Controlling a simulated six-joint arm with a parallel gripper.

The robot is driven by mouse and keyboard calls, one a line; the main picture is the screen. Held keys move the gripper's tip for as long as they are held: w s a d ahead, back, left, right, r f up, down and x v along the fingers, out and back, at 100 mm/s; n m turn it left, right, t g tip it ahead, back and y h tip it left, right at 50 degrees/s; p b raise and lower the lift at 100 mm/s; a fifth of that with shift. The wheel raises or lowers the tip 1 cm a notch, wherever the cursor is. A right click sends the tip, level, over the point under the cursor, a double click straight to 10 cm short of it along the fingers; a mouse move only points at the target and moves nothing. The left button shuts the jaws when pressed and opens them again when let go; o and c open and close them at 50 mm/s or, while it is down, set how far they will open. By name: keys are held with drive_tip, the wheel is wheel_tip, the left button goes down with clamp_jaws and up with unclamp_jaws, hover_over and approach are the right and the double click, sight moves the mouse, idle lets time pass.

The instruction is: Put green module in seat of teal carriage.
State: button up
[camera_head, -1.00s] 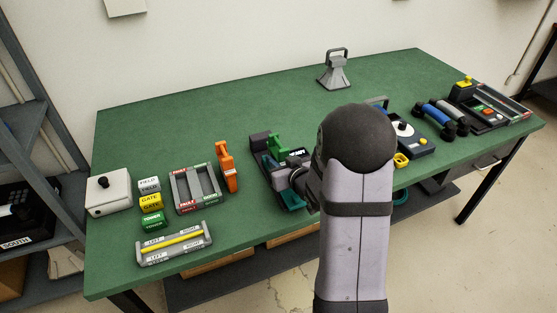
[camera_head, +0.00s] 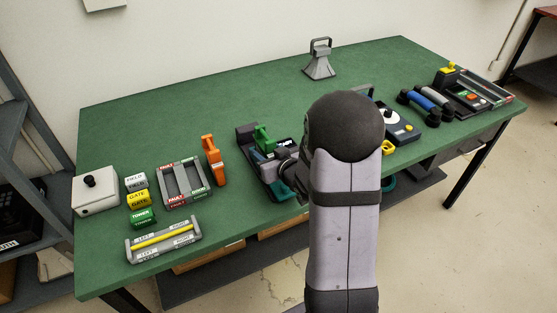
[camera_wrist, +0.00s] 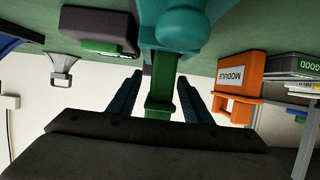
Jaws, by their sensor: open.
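The green module (camera_head: 264,138) stands in the camera_head view beside a dark grey block, on or close to the teal carriage (camera_head: 275,185); my arm hides part of both. My gripper (camera_head: 288,162) is low at the carriage, partly hidden behind my arm. In the camera_wrist view, my gripper (camera_wrist: 158,92) is open, its two dark fingers either side of a green piece (camera_wrist: 160,103) below teal parts (camera_wrist: 182,25). I cannot tell whether the fingers touch it or whether that piece is the green module.
An orange module (camera_head: 212,160) stands left of the carriage, beside a grey frame (camera_head: 165,193). Left of it are stacked label blocks (camera_head: 138,200) and a white box (camera_head: 95,192). A grey handled stand (camera_head: 319,62) is behind. A dial device (camera_head: 402,125) stands right.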

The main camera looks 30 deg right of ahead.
drive_tip(key=b+v, duration=0.1)
drive_tip(key=v, duration=0.5)
drive_tip(key=shift+s, duration=0.35)
drive_tip(key=s+b, duration=0.1)
drive_tip(key=b, duration=0.2)
drive_tip(key=shift+r, duration=0.2)
drive_tip(key=shift+s+r+b, duration=0.1)
drive_tip(key=shift+s+b, duration=0.45)
drive_tip(key=shift+b, duration=0.4)
drive_tip(key=shift+b+v, duration=1.2)
drive_tip(key=shift+b, duration=0.35)
drive_tip(key=shift+r, duration=0.15)
